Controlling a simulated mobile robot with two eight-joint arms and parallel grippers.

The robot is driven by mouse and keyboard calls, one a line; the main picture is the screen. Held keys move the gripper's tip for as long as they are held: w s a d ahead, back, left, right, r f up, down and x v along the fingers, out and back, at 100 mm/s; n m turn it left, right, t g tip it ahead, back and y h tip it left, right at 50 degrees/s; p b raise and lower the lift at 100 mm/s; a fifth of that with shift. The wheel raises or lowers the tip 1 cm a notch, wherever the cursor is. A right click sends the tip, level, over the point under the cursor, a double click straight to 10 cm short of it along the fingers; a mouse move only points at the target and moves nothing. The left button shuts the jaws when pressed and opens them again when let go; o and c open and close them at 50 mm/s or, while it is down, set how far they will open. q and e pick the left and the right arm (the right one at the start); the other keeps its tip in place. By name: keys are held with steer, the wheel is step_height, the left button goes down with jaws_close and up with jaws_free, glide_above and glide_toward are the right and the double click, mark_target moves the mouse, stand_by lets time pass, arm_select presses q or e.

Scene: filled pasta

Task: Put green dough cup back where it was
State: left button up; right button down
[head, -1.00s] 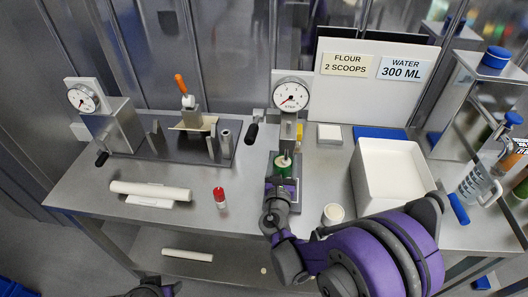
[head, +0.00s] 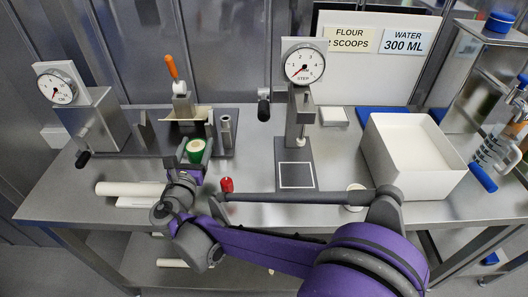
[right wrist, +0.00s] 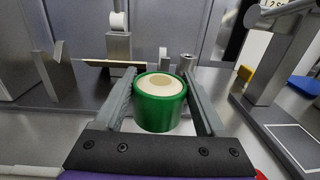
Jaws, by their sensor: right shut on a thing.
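The green dough cup (head: 196,150) has a green wall and pale dough inside with a round middle. My right gripper (head: 193,160) is shut on it. It also shows upright between the two fingers in the right wrist view (right wrist: 160,108). The cup is in front of the left machine's dark base plate (head: 150,140), near its upright posts. Whether it is above or touching the table is hard to tell. The press station (head: 297,174) with a white square outline is empty under its gauge. My left gripper is not in view.
A red-capped bottle (head: 226,185) stands close to my right forearm. A white rolling pin (head: 128,189) lies at the left front. A white bin (head: 415,155) and a pale round cup (head: 356,190) are at the right.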

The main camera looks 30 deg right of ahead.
steer(key=s+d, duration=0.1)
steer(key=d, duration=0.5)
steer(key=s+d+f, duration=0.1)
steer(key=d, duration=0.5)
steer(key=s+d+f, duration=0.1)
steer(key=d, duration=0.5)
steer(key=shift+d+f+b, duration=0.1)
steer(key=shift+d+b, duration=0.3)
step_height(320, 180, down, 4)
steer(key=shift+f+b, duration=0.15)
steer(key=shift+b, duration=0.45)
steer(key=shift+d+f, duration=0.2)
steer(key=shift+f, duration=0.1)
steer(key=shift+r, duration=0.1)
steer(key=shift+f, duration=0.2)
jaws_free()
